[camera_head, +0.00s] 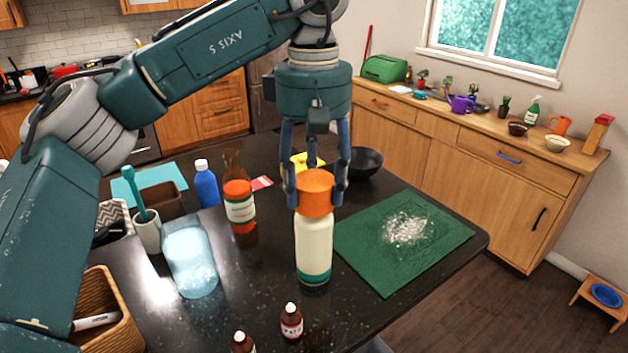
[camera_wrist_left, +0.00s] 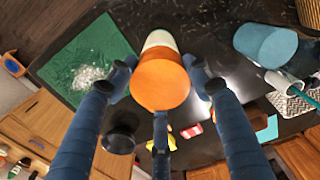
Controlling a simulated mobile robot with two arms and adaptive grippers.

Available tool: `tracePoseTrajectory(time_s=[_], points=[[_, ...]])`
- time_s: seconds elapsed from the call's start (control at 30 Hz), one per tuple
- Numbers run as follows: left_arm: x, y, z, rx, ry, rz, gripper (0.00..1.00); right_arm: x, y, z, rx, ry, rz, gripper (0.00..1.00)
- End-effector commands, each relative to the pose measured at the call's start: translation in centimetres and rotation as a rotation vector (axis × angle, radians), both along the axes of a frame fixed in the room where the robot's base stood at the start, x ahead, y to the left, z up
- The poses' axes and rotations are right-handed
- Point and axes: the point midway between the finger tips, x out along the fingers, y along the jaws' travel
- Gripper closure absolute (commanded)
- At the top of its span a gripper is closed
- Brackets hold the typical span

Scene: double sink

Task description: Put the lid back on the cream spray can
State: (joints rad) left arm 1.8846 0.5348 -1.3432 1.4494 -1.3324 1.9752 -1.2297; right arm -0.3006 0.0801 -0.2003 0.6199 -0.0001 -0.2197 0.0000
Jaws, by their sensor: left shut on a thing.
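The cream spray can (camera_head: 314,246) stands upright on the dark counter, with a green band near its base. The orange lid (camera_head: 315,190) is at the top of the can, directly above its body. I cannot tell whether it is fully seated or just resting there. My left gripper (camera_head: 316,192) points down from above, its blue fingers shut around the lid. In the left wrist view the lid (camera_wrist_left: 160,82) sits between the fingers, with a strip of the cream can (camera_wrist_left: 160,40) beyond it. The can's top is hidden by the lid. My right gripper is not in view.
A green mat (camera_head: 365,235) with white powder lies right. Small brown bottles (camera_head: 291,322) stand in front; a dark bowl (camera_head: 366,162) is behind.

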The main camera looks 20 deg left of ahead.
Motion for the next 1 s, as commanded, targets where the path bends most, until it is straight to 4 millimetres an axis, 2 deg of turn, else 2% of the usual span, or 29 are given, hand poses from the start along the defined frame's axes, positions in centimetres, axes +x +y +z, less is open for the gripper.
tracePoseTrajectory(time_s=[0.43, 0.47, 0.57, 0.77, 0.87, 1.0], points=[[0.0, 0.02, -0.02, 0.0, 0.0, 0.0, 0.62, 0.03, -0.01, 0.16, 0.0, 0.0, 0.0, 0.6], [0.0, 0.02, -0.02, 0.0, 0.0, 0.0, 0.46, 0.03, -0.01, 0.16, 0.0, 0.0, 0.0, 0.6], [0.01, 0.01, -0.02, 0.0, 0.0, 0.0, 0.28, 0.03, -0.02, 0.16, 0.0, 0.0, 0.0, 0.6], [0.01, 0.01, -0.01, 0.0, 0.0, 0.0, 0.28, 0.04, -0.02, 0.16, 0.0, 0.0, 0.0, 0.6], [0.01, 0.01, -0.02, 0.0, 0.0, 0.0, 0.1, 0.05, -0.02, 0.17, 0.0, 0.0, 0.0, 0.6], [0.01, 0.01, -0.02, 0.0, 0.0, 0.0, 0.09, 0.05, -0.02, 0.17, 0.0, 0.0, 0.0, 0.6]])
